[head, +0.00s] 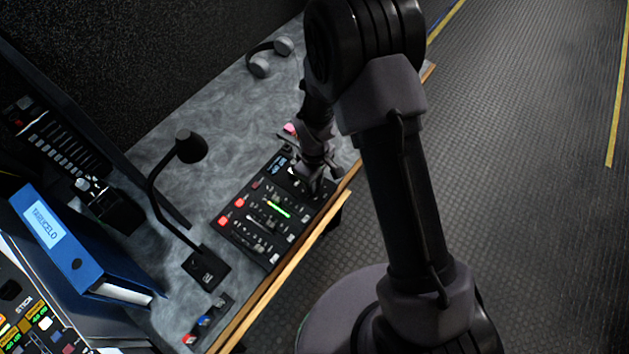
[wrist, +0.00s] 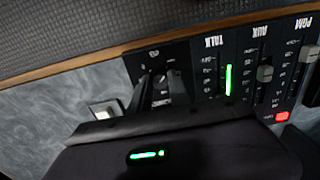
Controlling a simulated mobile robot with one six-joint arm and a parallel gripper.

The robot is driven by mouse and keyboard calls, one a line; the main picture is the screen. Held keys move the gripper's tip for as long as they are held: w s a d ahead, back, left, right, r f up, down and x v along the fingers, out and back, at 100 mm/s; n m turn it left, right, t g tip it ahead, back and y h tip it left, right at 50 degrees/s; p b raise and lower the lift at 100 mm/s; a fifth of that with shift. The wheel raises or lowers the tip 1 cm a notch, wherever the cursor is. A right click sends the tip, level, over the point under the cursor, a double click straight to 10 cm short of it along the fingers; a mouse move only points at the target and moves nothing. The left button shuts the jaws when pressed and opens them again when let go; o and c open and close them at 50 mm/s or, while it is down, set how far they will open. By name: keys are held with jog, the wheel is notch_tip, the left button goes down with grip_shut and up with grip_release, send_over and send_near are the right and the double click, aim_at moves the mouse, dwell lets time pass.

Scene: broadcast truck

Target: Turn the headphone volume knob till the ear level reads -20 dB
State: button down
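The black audio panel (head: 243,232) lies on the grey desk near its front edge; its right end is under my gripper (head: 316,186). In the wrist view the panel shows upside down, with TALK, AUX and PGM columns. A lit green bar (wrist: 228,80) stands in the TALK column; its scale is too small to read. My gripper (wrist: 160,76) has its two dark fingers apart over the panel's end section, beside the TALK column. The headphone knob is not clearly visible; the fingers hide that spot, and I cannot tell whether they touch it.
Headphones (head: 260,66) lie at the back of the desk. A gooseneck microphone (head: 190,148) stands left of the panel, and a blue binder (head: 75,245) is farther left. A white square button (wrist: 105,110) shows beside the fingers. The wooden desk edge (head: 285,262) runs along the front.

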jog(key=shift+m, duration=0.3)
jog(key=shift+m+b, duration=0.75)
jog(key=shift+m, duration=1.85)
jog(key=c, duration=1.2)
grip_release()
notch_tip(320, 180, up, 18)
jog(key=p, duration=0.6)
jog(key=shift+f, duration=0.25)
